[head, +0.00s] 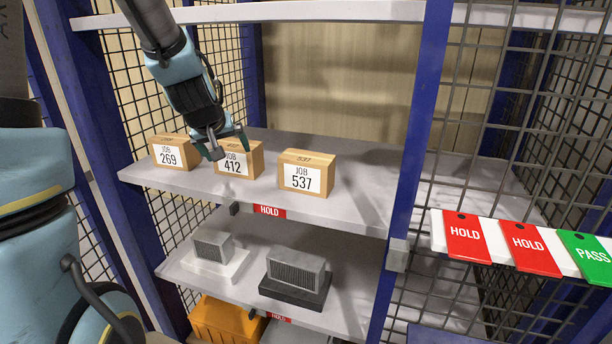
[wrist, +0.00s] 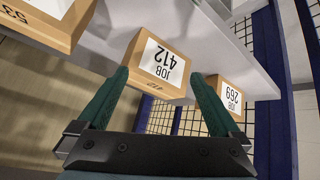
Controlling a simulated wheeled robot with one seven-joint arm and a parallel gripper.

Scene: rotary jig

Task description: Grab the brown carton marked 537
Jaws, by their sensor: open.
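The brown carton marked 537 (head: 306,175) stands upright on the upper shelf, the rightmost of three cartons. In the wrist view its edge shows at the upper left (wrist: 48,22), partly cut off. My gripper (head: 226,146) is open, with its fingers at the carton marked 412 (head: 240,161), to the left of carton 537. In the wrist view carton 412 (wrist: 158,66) lies ahead between the open green fingers (wrist: 158,82). I cannot tell whether the fingers touch it. Nothing is held.
The carton marked 269 (head: 171,153) stands at the shelf's left, also in the wrist view (wrist: 226,95). The upper shelf (head: 355,200) is bare right of carton 537. A blue post (head: 412,150) and wire mesh bound the right. Grey blocks sit on the lower shelf (head: 225,284).

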